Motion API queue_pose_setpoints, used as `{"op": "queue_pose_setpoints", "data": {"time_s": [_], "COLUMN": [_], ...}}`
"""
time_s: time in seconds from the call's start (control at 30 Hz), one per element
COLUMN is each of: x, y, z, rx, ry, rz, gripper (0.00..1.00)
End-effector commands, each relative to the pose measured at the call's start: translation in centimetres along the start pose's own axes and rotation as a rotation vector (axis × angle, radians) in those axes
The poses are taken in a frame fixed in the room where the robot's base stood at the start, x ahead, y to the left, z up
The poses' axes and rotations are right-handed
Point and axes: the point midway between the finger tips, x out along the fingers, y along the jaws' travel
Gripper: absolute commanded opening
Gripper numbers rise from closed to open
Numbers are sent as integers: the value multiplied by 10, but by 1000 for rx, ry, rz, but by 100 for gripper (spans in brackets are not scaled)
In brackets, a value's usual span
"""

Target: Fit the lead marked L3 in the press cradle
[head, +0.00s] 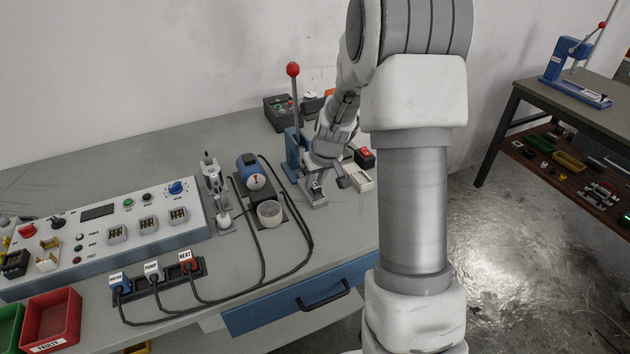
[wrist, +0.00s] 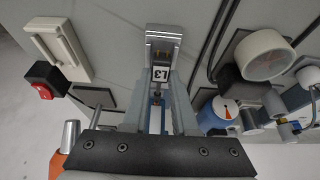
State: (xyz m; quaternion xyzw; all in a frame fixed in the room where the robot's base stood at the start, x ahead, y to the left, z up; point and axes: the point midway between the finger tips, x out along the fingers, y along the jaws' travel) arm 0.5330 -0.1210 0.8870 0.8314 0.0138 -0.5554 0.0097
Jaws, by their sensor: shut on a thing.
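The lead marked L3 (wrist: 160,74) shows its white label in the wrist view, between the fingers of my gripper (wrist: 161,88). My gripper is shut on it. The grey press base with the cradle (wrist: 163,35) lies directly beyond and around the lead's end; I cannot tell whether the lead is seated or just above it. In the head view, my gripper (head: 322,182) is down at the blue press (head: 293,150), which has a raised lever with a red ball. The lead is too small to make out there.
A white tray-like block (wrist: 57,48) and a red switch box (wrist: 44,82) stand left of the press in the wrist view.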

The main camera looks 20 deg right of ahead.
Motion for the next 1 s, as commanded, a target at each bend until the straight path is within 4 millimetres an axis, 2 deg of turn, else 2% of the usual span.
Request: {"op": "queue_pose_setpoints", "data": {"time_s": [1.0], "x": [8], "y": [0], "z": [3], "rx": [-1], "ry": [0], "rz": [0], "gripper": [0]}}
